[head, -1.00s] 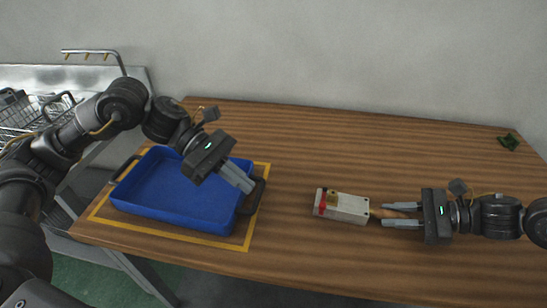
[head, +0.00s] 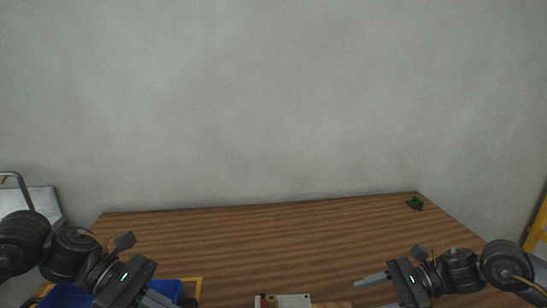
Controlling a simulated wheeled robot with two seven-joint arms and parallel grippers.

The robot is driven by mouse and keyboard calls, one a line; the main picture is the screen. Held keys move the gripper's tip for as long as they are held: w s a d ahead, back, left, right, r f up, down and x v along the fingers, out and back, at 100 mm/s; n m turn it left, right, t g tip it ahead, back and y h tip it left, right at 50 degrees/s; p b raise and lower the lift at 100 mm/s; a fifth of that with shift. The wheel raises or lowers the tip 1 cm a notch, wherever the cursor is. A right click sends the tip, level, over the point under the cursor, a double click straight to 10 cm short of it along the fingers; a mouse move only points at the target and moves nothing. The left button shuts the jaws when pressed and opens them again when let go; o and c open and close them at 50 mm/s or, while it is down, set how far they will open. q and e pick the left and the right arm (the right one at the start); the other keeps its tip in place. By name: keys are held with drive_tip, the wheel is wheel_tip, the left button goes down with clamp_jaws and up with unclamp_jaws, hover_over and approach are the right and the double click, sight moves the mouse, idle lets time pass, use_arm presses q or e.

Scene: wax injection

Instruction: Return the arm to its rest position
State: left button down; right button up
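My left gripper (head: 152,298) hangs over the right part of the blue tray (head: 66,297) at the lower left. Its fingers look close together with nothing between them; their tips are cut off by the bottom edge. My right gripper (head: 372,290) is at the lower right, pointing left, with its fingers apart and empty. A light grey box-shaped mould (head: 292,300) with a red part lies on the table left of it, apart from the fingers. Only its upper edge shows.
The wooden table (head: 280,240) is clear in its middle and back. A plain grey wall (head: 270,100) stands behind. A yellow frame (head: 538,225) shows at the right edge.

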drive_tip(key=v, duration=0.4)
drive_tip(key=shift+d+r, duration=0.15)
drive_tip(key=shift+d, duration=0.2)
drive_tip(key=shift+r, duration=0.1)
